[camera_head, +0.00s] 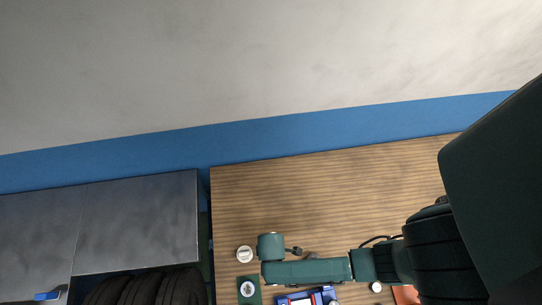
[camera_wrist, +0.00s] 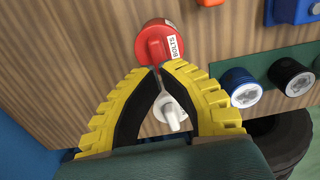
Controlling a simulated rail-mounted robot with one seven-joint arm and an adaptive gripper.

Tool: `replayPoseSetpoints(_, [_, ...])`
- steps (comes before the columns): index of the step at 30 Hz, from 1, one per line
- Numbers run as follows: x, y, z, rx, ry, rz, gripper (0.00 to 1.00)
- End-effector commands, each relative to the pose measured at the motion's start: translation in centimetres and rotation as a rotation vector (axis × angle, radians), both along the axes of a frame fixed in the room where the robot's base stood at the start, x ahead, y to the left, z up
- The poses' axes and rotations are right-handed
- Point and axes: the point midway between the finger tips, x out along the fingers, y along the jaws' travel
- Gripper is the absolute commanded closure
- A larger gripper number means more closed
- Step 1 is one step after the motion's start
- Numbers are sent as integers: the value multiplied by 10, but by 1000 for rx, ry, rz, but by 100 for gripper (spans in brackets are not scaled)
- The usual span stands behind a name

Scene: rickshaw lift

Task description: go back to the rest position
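My gripper (camera_wrist: 158,68) shows in the wrist view as two curved yellow fingers with black inner pads. Their tips come together, with a hollow between the pads further back. Nothing is visibly gripped. A red round piece with a label reading "BOLTS" (camera_wrist: 155,42) is just beyond the fingertips; I cannot tell if they touch it. A white knob-like piece (camera_wrist: 171,115) shows through the hollow between the fingers, against the wood. In the head view my dark green arm reaches in from the right over the wooden surface; the fingers cannot be made out there.
The wooden surface (camera_head: 330,190) is mostly bare at its upper part. A grey metal cabinet (camera_head: 140,225) stands left, with black tyres (camera_head: 150,290) below. In the wrist view, a blue-ringed round fitting (camera_wrist: 241,87) and a black one (camera_wrist: 291,77) are at right.

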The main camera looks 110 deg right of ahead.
Motion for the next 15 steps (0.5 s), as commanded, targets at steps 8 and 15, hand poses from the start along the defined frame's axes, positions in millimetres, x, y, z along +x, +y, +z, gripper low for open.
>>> replayPoseSetpoints(8, [0,0,-9,0,0,0,100])
replayPoseSetpoints(15, [0,0,-17,0,0,0,100])
